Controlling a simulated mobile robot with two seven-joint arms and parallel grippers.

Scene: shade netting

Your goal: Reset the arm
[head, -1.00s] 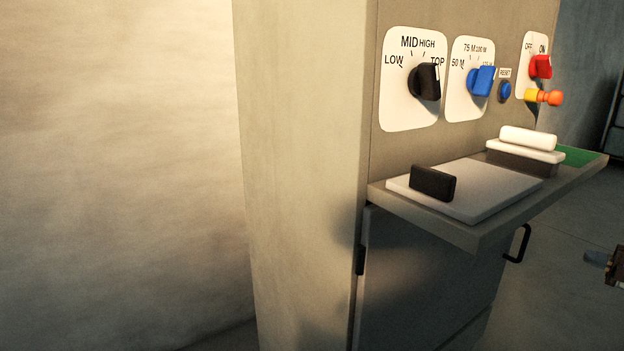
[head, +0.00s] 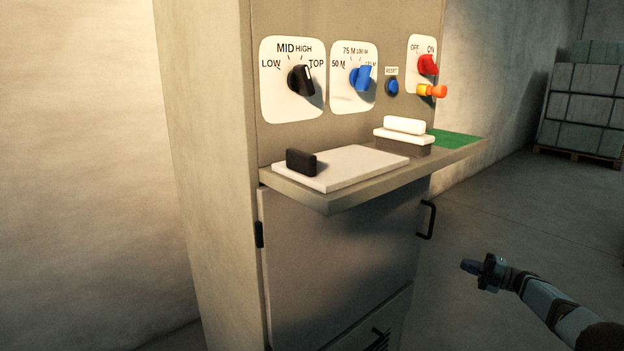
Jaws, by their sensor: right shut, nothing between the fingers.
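My right gripper (head: 469,267) is in the lower right of the head view, shut and empty. It points left, in open air in front of the machine cabinet (head: 330,260), apart from the shelf and door handle. My right arm comes in from the lower right corner. My left gripper is out of view.
The cabinet has a black knob (head: 300,80), a blue knob (head: 361,78), a blue reset button (head: 393,87) and a red switch (head: 428,64). Its shelf (head: 330,203) juts out, bearing a white plate (head: 345,170). A black door handle (head: 431,220) protrudes. Stacked blocks (head: 585,105) stand at back right.

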